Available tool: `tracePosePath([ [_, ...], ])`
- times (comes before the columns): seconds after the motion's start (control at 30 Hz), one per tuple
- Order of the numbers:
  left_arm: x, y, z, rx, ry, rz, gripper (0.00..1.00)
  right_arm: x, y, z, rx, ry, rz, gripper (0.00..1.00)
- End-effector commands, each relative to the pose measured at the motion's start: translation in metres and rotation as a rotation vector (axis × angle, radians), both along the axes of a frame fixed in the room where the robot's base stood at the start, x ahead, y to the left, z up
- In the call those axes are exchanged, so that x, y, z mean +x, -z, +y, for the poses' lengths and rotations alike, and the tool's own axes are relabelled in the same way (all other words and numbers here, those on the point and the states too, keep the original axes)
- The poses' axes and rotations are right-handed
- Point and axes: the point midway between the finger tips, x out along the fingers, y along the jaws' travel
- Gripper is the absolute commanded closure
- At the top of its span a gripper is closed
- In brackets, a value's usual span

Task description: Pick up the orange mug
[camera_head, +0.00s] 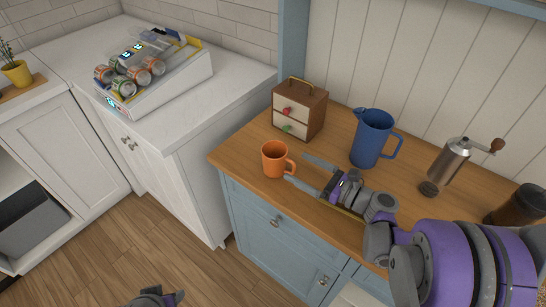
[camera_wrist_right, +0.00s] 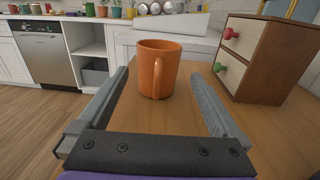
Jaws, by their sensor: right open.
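The orange mug (camera_head: 274,160) stands upright on the wooden counter near its left end, with its handle toward my right gripper. My right gripper (camera_head: 296,170) is open and low over the counter, its fingers pointing at the mug. In the right wrist view the mug (camera_wrist_right: 158,68) is ahead, between the lines of the two open fingers (camera_wrist_right: 158,92), with its handle facing the camera. Nothing is held. Part of my left gripper (camera_head: 155,297) shows at the bottom edge of the head view, low over the floor; its jaws are not clear.
A small wooden drawer box (camera_head: 300,109) stands behind the mug, and close to the right finger in the wrist view. A blue pitcher (camera_head: 371,139) and a metal grinder (camera_head: 449,161) stand further right. The counter's front edge is close to the mug.

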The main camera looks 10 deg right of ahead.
Motion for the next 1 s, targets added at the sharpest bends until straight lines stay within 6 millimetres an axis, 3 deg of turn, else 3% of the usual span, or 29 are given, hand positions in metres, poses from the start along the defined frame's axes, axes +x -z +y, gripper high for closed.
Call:
tracePosePath([
  [0.6,0.002,-0.011,0.000,0.000,0.000,-0.004,0.50,0.057,-0.002,0.053,-0.004,-0.004,0.000,0.00],
  [0.93,0.002,-0.011,0.000,0.000,0.000,-0.004,0.50,0.064,-0.002,0.058,-0.004,-0.001,0.000,0.00],
  [1.0,0.002,-0.011,0.000,0.000,0.000,-0.004,0.50,0.064,-0.002,0.058,-0.004,-0.001,0.000,0.11],
])
